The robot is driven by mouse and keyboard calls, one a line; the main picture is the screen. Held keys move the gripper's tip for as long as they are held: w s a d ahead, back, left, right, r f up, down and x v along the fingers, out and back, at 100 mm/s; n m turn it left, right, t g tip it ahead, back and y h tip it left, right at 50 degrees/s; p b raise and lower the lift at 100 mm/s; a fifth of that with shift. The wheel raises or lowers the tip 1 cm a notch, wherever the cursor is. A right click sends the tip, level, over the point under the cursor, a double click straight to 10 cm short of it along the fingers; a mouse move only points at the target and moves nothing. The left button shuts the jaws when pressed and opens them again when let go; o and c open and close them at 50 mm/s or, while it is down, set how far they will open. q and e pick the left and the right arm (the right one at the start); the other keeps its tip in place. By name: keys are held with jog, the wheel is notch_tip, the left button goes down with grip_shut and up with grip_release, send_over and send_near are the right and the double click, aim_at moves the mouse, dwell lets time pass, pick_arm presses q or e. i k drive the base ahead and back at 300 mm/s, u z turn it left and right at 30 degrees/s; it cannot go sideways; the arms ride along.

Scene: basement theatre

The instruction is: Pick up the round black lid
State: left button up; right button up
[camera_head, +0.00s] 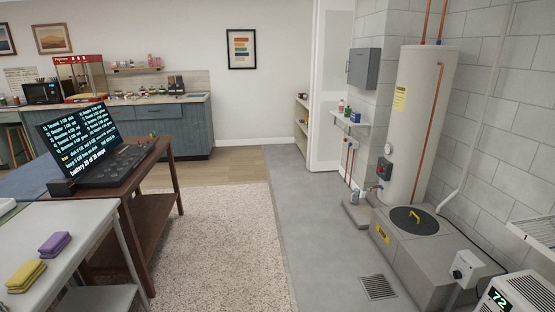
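The round black lid (404,222) lies flat on top of a low grey block (436,254) at the right, in front of the water heater. The lid looks unobstructed from this view. Neither of my grippers shows in the head view, so I cannot see where they are relative to the lid.
A tall water heater (420,128) with copper pipes stands behind the block. A white device (517,293) reading 72 and a grey box (466,268) stand at the lower right. A floor grate (377,287) lies left of the block. Grey floor (315,235) and carpet (215,245) are clear.

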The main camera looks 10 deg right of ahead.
aim_at(412, 220)
jog(key=z, duration=0.1)
jog(key=i, duration=2.1)
jog(key=z, duration=0.85)
jog(key=i, duration=1.1)
jog(key=z, duration=1.65)
jog(key=i, duration=0.85)
jog(key=z, duration=0.5)
